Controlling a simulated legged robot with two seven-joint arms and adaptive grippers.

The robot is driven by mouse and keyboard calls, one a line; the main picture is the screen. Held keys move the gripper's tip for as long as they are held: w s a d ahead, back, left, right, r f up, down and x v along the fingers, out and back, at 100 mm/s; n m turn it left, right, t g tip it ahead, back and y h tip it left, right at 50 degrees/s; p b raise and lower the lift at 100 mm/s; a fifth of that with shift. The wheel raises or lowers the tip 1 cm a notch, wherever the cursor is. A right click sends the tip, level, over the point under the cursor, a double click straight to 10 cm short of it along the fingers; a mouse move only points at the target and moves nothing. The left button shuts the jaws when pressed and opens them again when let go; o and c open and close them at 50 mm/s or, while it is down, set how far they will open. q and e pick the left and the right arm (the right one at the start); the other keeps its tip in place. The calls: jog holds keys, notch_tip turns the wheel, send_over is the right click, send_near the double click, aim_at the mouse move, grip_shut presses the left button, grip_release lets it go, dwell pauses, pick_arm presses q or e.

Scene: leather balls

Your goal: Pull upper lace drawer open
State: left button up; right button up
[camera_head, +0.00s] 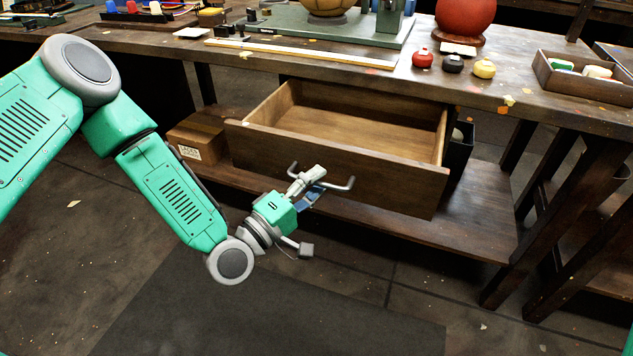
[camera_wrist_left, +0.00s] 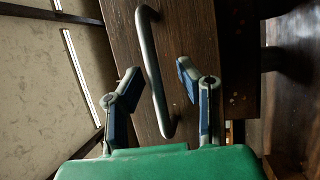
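The wooden upper drawer (camera_head: 395,182) under the bench top stands pulled out, and its inside looks empty. Its metal bar handle (camera_head: 343,187) is on the drawer front. My left gripper (camera_head: 313,182) is at the handle, covering part of it in the head view. In the left wrist view the handle (camera_wrist_left: 150,50) runs between the two fingers of the left gripper (camera_wrist_left: 158,82). The fingers are apart, with a gap on each side of the bar, and do not clamp it. My right gripper is in no view.
A cardboard box (camera_head: 198,138) sits on the lower shelf, left of the drawer. The bench top holds small red, black and yellow balls (camera_head: 453,64), a ruler (camera_head: 300,53), a green base plate and a wooden tray (camera_head: 588,82). The floor before the drawer is clear.

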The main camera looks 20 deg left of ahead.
pick_arm(q)
jog(key=v, duration=1.2)
jog(key=shift+f, duration=0.1)
jog(key=shift+w, duration=0.1)
jog(key=s+d+f+m+g+y+p, duration=0.2)
jog(key=s+d+f+m+g+p, duration=0.25)
jog(key=s+f+m+g, duration=0.5)
jog(key=s+a+f+m+g+y+p, duration=0.1)
jog(key=s+a+f+m+g+y, duration=0.2)
jog(key=s+a+g+y, duration=0.3)
jog(key=s+a+f+g, duration=0.1)
jog(key=s+a+g, duration=0.1)
jog(key=s+a, duration=0.2)
jog(key=shift+a+f, duration=0.2)
jog(key=shift+a, duration=0.1)
